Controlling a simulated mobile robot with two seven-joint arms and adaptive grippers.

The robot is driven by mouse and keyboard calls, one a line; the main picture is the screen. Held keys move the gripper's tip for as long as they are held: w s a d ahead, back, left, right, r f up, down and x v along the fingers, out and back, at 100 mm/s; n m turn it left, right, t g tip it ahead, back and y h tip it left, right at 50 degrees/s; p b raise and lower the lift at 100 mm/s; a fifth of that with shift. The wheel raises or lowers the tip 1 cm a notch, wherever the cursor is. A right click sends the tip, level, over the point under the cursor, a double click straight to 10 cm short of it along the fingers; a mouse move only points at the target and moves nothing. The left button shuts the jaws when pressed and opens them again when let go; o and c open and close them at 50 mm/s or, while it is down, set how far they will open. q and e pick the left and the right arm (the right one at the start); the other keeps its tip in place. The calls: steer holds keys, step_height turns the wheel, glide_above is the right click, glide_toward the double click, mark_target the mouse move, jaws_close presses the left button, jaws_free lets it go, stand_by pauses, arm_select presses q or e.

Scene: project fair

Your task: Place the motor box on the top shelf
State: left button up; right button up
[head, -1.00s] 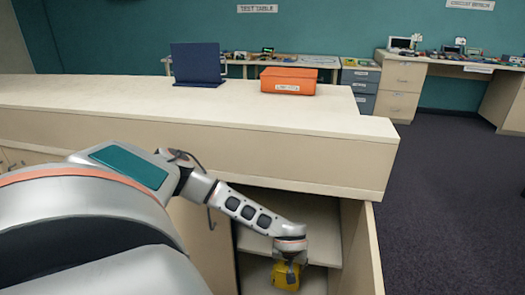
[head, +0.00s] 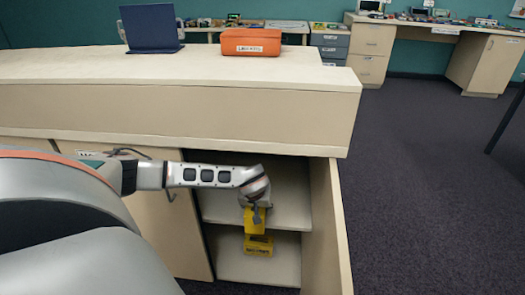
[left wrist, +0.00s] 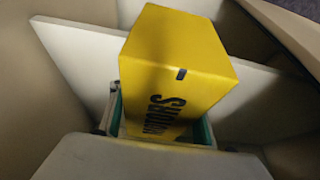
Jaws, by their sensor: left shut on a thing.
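My left gripper (head: 256,212) is shut on the yellow motor box (head: 254,224), in front of the open cabinet near the edge of its upper shelf (head: 288,212). In the left wrist view the motor box (left wrist: 180,70) fills the middle, tilted, with dark upside-down lettering. The fingers (left wrist: 160,130) are mostly hidden by it. Directly below in the head view is another yellow shape (head: 258,246) with dark marks, over the lower shelf (head: 285,265). I cannot tell whether it is separate from the held box. My right gripper is not in view.
A pale panel (head: 327,235) stands at the opening's right side, and a closed door (head: 165,225) is at its left. The counter (head: 200,70) above carries an orange box (head: 252,42) and a blue panel (head: 152,28). Dark floor (head: 430,190) at right is clear.

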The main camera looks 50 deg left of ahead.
arm_select(q)
steer(key=w+a, duration=0.1)
steer(key=w+a+b, duration=0.1)
steer(key=w+a, duration=0.1)
steer(key=shift+w+f, duration=0.2)
steer(key=shift+w+a+r, duration=0.2)
steer(key=shift+w+a, duration=0.1)
steer(key=shift+w, duration=0.1)
steer(key=w+a, duration=0.1)
steer(key=w+a+b, duration=0.1)
steer(key=shift+w+a+f, duration=0.1)
steer(key=shift+w+f, duration=0.1)
steer(key=shift+w, duration=0.1)
steer(key=shift+a+f+b, duration=0.1)
steer(key=shift+f+b, duration=0.3)
steer(key=shift+f, duration=0.1)
steer(key=shift+w+f, duration=0.1)
steer(key=shift+f, duration=0.05)
steer(key=shift+w, duration=0.1)
steer(key=shift+r, duration=0.2)
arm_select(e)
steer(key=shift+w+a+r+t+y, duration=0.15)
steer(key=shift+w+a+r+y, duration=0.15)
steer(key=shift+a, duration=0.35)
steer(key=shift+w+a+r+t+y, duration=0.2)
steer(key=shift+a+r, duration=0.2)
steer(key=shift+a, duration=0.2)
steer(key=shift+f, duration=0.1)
